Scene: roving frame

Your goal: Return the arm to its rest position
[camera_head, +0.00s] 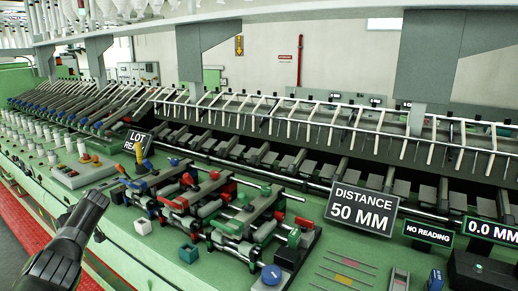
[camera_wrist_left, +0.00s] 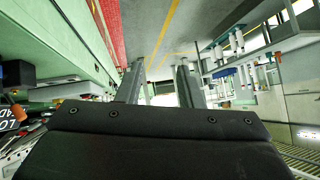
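My left arm comes in at the lower left of the head view. Its dark gripper (camera_head: 97,215) is above the green bench's front edge, beside the red floor strip. In the left wrist view the two grey fingers of my left gripper (camera_wrist_left: 160,75) stand apart with nothing between them. They point out over the floor, clear of the bench. My right gripper is in neither view.
The green bench (camera_head: 130,225) carries a roller assembly (camera_head: 225,205), a control box (camera_head: 82,172), a "50 MM" sign (camera_head: 361,209) and small loose parts. The long spinning machine stands behind. The red strip (camera_head: 40,235) and grey floor are open at the left.

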